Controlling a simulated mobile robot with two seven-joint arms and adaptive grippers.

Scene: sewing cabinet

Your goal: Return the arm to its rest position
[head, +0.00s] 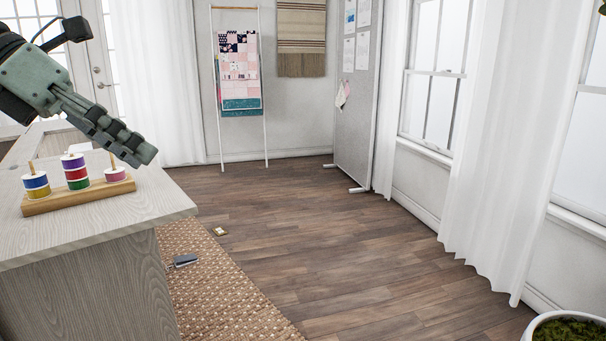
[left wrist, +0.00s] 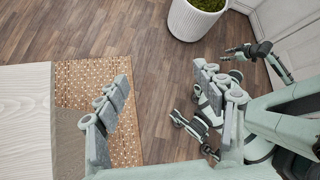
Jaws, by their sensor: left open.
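My left gripper (head: 143,153) comes in from the left in the head view. It hangs in the air, angled down, above the right end of a wooden spool rack on the pale wood cabinet top. In the left wrist view the two fingers of the left gripper (left wrist: 164,80) stand wide apart with only floor and rug between them, so it is open and empty. A second gripper of mine, likely the right one (left wrist: 238,52), shows small at the right of the left wrist view; its jaw state is unclear.
The spool rack (head: 85,194) holds stacked coloured spools on pegs. The cabinet top (head: 140,207) ends at a corner beside it. A woven rug (head: 215,275) with a small dark object (head: 185,260) lies below. A potted plant (left wrist: 190,22) stands on the otherwise open floor.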

